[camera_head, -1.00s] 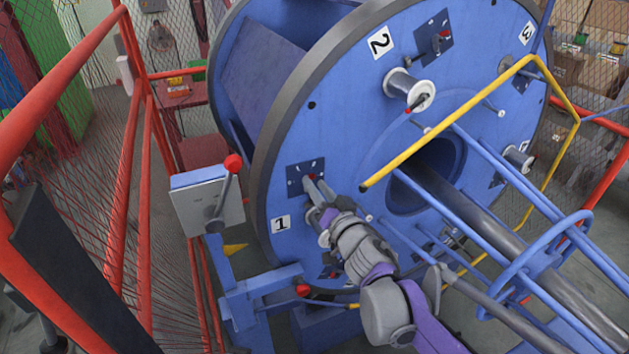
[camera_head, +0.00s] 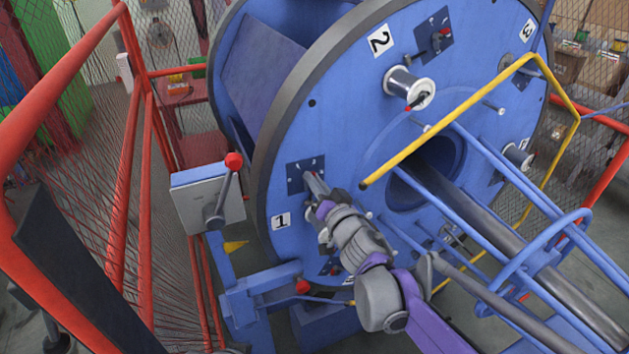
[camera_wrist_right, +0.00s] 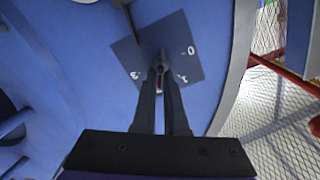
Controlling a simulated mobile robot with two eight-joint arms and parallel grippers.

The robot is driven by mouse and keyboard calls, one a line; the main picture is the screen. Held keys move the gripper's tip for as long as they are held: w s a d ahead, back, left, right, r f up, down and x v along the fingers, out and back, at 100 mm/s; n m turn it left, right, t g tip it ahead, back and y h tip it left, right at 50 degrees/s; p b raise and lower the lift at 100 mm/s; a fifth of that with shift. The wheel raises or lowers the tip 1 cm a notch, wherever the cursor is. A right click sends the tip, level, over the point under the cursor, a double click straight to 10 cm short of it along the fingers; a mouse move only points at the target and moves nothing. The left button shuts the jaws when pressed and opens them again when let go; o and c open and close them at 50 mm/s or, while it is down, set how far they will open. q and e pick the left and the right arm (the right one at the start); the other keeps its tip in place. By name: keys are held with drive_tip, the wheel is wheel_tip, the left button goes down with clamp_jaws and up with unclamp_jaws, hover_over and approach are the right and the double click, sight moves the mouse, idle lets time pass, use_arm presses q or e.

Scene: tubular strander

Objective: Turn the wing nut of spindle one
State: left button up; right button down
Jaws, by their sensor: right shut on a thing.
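The big blue disc (camera_head: 345,120) carries a white label "1" (camera_head: 280,221) at its lower left. Above the label is a dark blue plate (camera_head: 294,181) with white marks. My right gripper (camera_head: 312,180) reaches onto this plate. In the right wrist view the plate (camera_wrist_right: 190,62) shows white digits around its centre. There the two dark fingers of my right gripper (camera_wrist_right: 160,78) are closed around a small part at the centre, the wing nut (camera_wrist_right: 159,68), mostly hidden between them. A little red shows between the fingers. My left gripper is not in view.
A grey box (camera_head: 205,200) with a red-knobbed lever (camera_head: 233,162) stands left of the disc. A yellow bar (camera_head: 440,125) and blue tubes (camera_head: 480,190) run close to my right arm. Red rails and mesh (camera_head: 125,200) close off the left.

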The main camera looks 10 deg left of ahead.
drive_tip(key=shift+n, duration=0.4)
drive_tip(key=n, duration=0.5)
drive_tip(key=a+n, duration=0.1)
drive_tip(key=n, duration=0.5)
drive_tip(key=s+n, duration=0.1)
drive_tip(key=n, duration=0.4)
drive_tip(key=shift+a+f, duration=0.15)
drive_tip(key=n+p, duration=0.1)
drive_tip(key=n, duration=0.3)
drive_tip(key=shift+f, duration=0.15)
drive_tip(key=shift+f+n+p, duration=0.2)
drive_tip(key=shift+n+p, duration=0.15)
drive_tip(key=shift+n, duration=1.15)
drive_tip(key=c, duration=1)
unclamp_jaws()
